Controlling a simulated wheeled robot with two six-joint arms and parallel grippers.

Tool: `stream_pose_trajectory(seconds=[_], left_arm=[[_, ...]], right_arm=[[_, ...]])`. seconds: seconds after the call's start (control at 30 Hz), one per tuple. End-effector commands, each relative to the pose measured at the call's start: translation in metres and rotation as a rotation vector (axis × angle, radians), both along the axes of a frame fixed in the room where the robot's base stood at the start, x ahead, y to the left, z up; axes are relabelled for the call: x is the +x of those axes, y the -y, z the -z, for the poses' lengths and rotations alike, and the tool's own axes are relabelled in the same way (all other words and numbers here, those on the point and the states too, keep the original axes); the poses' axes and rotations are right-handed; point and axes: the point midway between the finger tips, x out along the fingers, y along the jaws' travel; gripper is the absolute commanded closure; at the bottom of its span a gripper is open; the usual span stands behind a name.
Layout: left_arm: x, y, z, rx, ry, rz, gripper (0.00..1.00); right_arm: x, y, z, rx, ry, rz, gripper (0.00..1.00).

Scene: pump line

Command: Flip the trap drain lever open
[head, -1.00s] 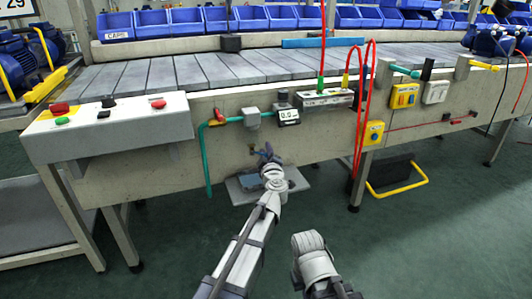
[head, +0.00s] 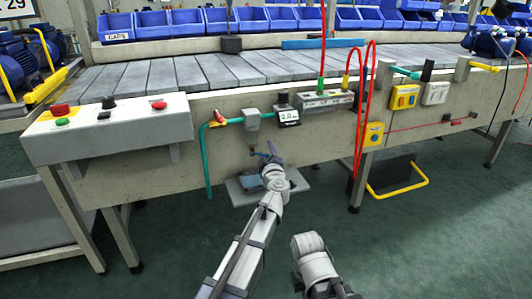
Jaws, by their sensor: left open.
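My left gripper (head: 269,152) is open, close to the front face of the line, below the grey box (head: 252,120) on the green pipe. A small brass-coloured fitting (head: 254,149) shows just left of its fingers. It may carry the drain lever, but the lever is too small and too covered by the fingers to make out, and I cannot tell whether they touch it. A red and yellow handle (head: 219,117) sits on the green pipe (head: 208,165), up and left of the gripper. Only a link of my right arm shows; its gripper is out of view.
A gauge with a small display (head: 288,117) is above the gripper. A grey tray (head: 240,191) lies below it. A control box (head: 110,125) stands out at left.

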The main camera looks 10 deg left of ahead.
Motion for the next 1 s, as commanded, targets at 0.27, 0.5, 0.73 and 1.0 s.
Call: stream_pose_trajectory(seconds=[0.27,0.5,0.73,1.0], left_arm=[[-0.012,0.003,0.0,0.0,-0.001,0.001,0.44],[-0.048,0.013,0.0,0.0,0.0,0.002,0.44],[-0.075,0.021,0.0,0.0,0.0,0.001,0.44],[-0.075,0.021,0.0,0.0,0.0,0.0,0.44]], right_arm=[[0.0,0.0,0.0,0.0,0.0,0.0,1.0],[0.0,0.0,0.0,0.0,0.0,0.0,1.0],[0.0,0.0,0.0,0.0,0.0,0.0,1.0],[0.0,0.0,0.0,0.0,0.0,0.0,1.0]])
